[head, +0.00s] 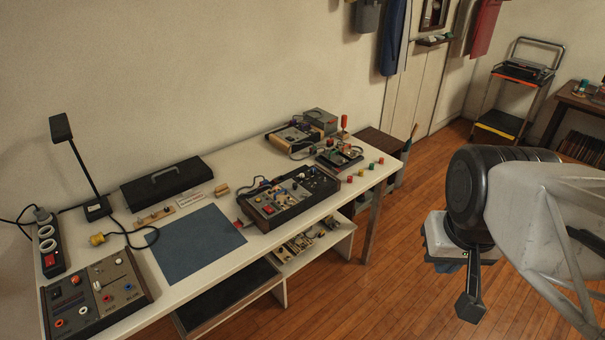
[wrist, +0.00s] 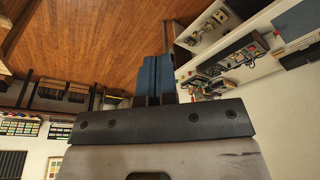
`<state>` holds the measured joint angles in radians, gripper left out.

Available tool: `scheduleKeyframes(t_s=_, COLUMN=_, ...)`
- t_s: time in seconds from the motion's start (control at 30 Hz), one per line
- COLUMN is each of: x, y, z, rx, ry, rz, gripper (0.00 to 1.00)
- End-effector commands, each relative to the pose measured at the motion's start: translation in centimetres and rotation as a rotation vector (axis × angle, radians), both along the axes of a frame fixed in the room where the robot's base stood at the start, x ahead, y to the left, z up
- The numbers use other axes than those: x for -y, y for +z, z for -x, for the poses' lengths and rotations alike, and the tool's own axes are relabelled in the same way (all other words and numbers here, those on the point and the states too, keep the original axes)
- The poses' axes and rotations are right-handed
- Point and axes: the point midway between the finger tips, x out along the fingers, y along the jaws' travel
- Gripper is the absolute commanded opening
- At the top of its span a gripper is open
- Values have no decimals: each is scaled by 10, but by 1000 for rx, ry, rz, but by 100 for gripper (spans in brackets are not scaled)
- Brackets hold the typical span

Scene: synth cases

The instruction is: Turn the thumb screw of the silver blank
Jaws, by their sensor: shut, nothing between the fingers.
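I cannot make out the silver blank or its thumb screw for sure in either view. Synth cases stand on the white table: a front left case (head: 98,293) with a dark panel and a grey-brown panel, a middle case (head: 290,195) with many knobs, and a back case (head: 295,135). They are small and tilted in the wrist view, at the upper right. My gripper (wrist: 153,62) is shut and empty, its blue fingers together. In the head view it hangs off the table's right side, over the floor, well apart from the cases.
The white table (head: 170,285) bears a blue mat (head: 195,243), a black lamp (head: 85,170), a power strip (head: 48,245), a black box (head: 165,182) and several colored knobs along its right end. A trolley (head: 515,90) stands at the back right. Wooden floor (head: 400,290) lies open between table and arm.

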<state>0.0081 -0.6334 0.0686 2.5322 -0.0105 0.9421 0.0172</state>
Motion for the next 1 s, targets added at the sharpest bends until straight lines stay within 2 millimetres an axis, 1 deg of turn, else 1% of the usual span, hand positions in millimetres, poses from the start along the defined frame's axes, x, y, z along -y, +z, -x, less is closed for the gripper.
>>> scheduleKeyframes(t_s=0.03, x=0, y=0, z=0, rx=0, ry=0, rz=0, gripper=2)
scheduleKeyframes(t_s=0.17, x=0, y=0, z=-1, rx=-1, ry=-1, rz=0, gripper=21)
scheduleKeyframes(t_s=0.3, x=-1, y=2, z=-8, rx=-3, ry=-7, rz=-3, gripper=43)
scheduleKeyframes(t_s=0.33, x=-2, y=3, z=-11, rx=-4, ry=-9, rz=-3, gripper=45)
scheduleKeyframes(t_s=0.47, x=-5, y=5, z=-26, rx=-12, ry=-20, rz=-8, gripper=45)
scheduleKeyframes(t_s=0.57, x=-8, y=8, z=-43, rx=-20, ry=-35, rz=-14, gripper=45)
scheduleKeyframes(t_s=0.77, x=-17, y=12, z=-84, rx=-36, ry=-69, rz=-25, gripper=45)
scheduleKeyframes(t_s=1.0, x=-30, y=12, z=-134, rx=-56, ry=-111, rz=-39, gripper=45)
